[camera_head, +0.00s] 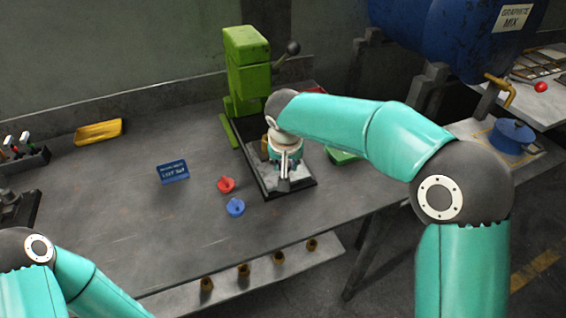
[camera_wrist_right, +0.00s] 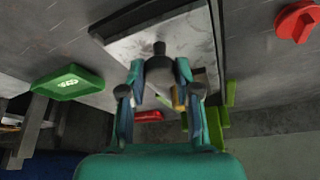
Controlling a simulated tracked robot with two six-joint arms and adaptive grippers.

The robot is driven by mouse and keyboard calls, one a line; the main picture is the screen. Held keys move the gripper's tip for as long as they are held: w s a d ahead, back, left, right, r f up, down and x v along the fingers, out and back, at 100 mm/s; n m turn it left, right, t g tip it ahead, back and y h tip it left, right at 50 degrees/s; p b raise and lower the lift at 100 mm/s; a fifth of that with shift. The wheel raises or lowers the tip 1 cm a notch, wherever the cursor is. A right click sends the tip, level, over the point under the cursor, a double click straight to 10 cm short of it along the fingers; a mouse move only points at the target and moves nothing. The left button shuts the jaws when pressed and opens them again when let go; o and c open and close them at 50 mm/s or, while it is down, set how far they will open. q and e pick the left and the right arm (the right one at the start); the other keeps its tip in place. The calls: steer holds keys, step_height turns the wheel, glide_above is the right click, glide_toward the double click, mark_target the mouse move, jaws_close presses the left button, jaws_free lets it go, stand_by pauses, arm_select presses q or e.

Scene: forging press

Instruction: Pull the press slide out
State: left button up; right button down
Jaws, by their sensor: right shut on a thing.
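The green press (camera_head: 250,75) stands at the back of the bench. Its slide, a grey metal plate in a dark frame (camera_head: 301,184), lies in front of the press and juts toward me. My right gripper (camera_head: 284,182) points down over the plate and hides part of it. In the right wrist view, the fingers of my right gripper (camera_wrist_right: 158,72) are shut around a dark knob (camera_wrist_right: 159,62) at the slide plate (camera_wrist_right: 185,42). My left arm enters at the lower left, but its gripper is out of view.
A red knob (camera_head: 226,184) and a blue knob (camera_head: 235,206) lie left of the slide. A green tray (camera_head: 343,157) is right of it; it also shows in the wrist view (camera_wrist_right: 68,83). A blue sign (camera_head: 172,171) and yellow tray (camera_head: 98,131) sit farther left. Bench in front is clear.

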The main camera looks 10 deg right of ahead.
steer(key=shift+r, duration=0.1)
steer(key=c, duration=0.8)
jaws_free()
steer(key=shift+c, duration=0.2)
steer(key=v, duration=1.1)
steer(key=shift+s+r, duration=0.2)
steer(key=shift+r, duration=0.15)
